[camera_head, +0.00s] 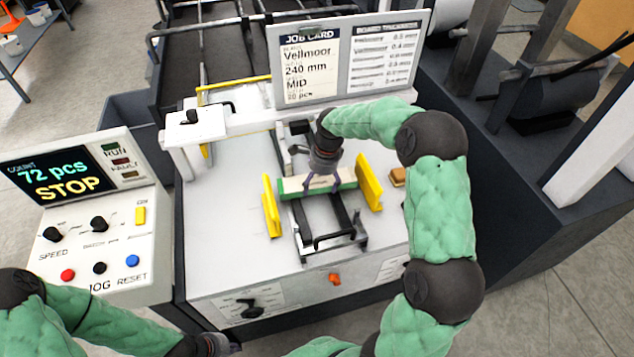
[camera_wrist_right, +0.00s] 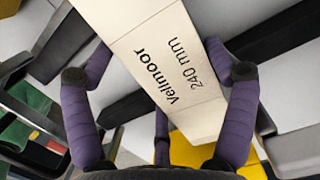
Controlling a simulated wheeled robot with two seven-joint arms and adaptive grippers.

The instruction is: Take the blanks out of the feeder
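The blanks (camera_head: 294,188) are a small stack with cream and green edges, lying across the feeder between two yellow side guides. In the right wrist view the top blank (camera_wrist_right: 150,55) is cream and printed "Vellmoor 240 mm". My right gripper (camera_head: 322,184) is above the blanks, pointing down. In the right wrist view its purple fingers (camera_wrist_right: 160,74) are spread to either side of the blank, with gaps visible, so it looks open. My left gripper (camera_head: 222,345) is at the bottom edge of the head view, partly cut off; its fingers are not clear.
Yellow guides (camera_head: 271,206) and (camera_head: 369,183) flank the feeder. A job card (camera_head: 345,60) stands behind. The control panel (camera_head: 85,220) at left reads "72 pcs STOP". The white tabletop (camera_head: 225,230) left of the feeder is clear.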

